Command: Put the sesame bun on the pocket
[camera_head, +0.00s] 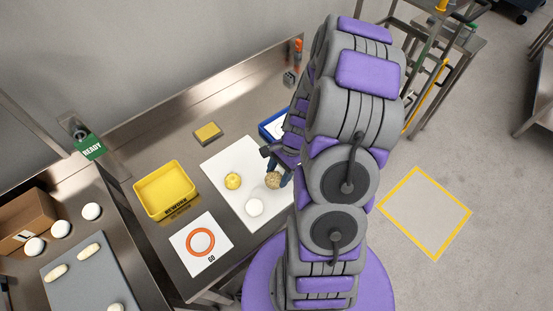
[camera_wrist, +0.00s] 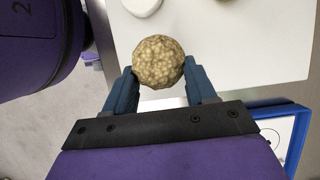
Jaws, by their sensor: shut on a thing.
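The sesame bun (camera_wrist: 158,60) is round, tan and speckled. My gripper (camera_wrist: 160,78) is shut on it, with one blue finger on each side, in the wrist view. In the head view the bun (camera_head: 273,180) shows at the fingertips of my gripper (camera_head: 279,172), over or on the right part of the white board (camera_head: 220,161); I cannot tell whether it touches the board. A yellow bun (camera_head: 233,181) and a white bun (camera_head: 254,207) lie on the same board. I cannot make out for sure which thing is the pocket. My arm hides part of the table.
A yellow bin (camera_head: 165,177) and a white card with an orange ring (camera_head: 200,243) stand left of the board. A blue-framed tray (camera_head: 269,125) is behind, partly hidden. A sponge-like block (camera_head: 208,132) lies near the back. A green READY sign (camera_head: 90,146) stands at left.

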